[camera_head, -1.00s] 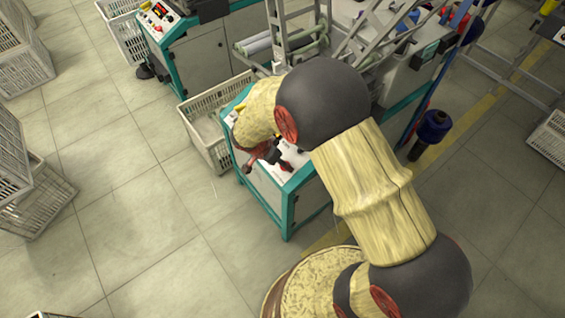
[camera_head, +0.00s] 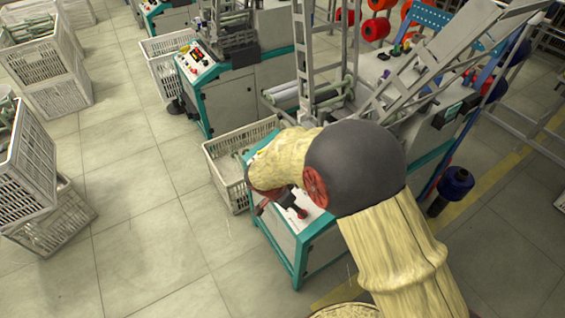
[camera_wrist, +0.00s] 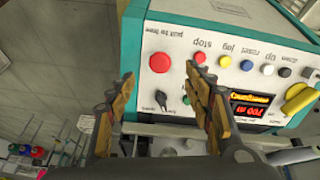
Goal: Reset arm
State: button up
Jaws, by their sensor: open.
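My gripper (camera_wrist: 158,85) is open in the wrist view, with its two fingers apart and nothing between them. It hangs over the edge of the machine's control panel (camera_wrist: 180,22), which appears upside down. Other buttons, a lit red display (camera_wrist: 250,105) and a yellow knob (camera_wrist: 299,98) lie to the right. In the head view my arm covers most of this panel, and the gripper (camera_head: 277,203) shows only partly above the teal-edged machine (camera_head: 285,245).
A white crate (camera_head: 228,180) stands on the floor left of the machine. Stacked crates (camera_head: 28,185) are at the far left. A second machine (camera_head: 235,100) and metal frames stand behind. A dark blue spool (camera_head: 457,183) is to the right.

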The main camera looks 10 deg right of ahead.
jog(key=s+r+n+g+y, duration=0.1)
jog(key=s+r+n+g, duration=0.1)
jog(key=s+r+n, duration=0.55)
jog(key=s+r+n+t+y+p, duration=0.1)
jog(key=s+r, duration=0.3)
jog(key=r, duration=0.4)
jog(key=s+d+r+n+t+y+p, duration=0.1)
jog(key=s+r+n+t, duration=0.1)
jog(key=s+r, duration=0.3)
jog(key=s+d+r+n+t+y+p, duration=0.1)
jog(key=s+r+t, duration=0.2)
jog(key=r, duration=1)
jog(key=shift+s+r+n+y, duration=0.15)
jog(key=shift+s+n+y, duration=0.25)
jog(key=shift+s, duration=0.55)
jog(key=shift+c, duration=1.1)
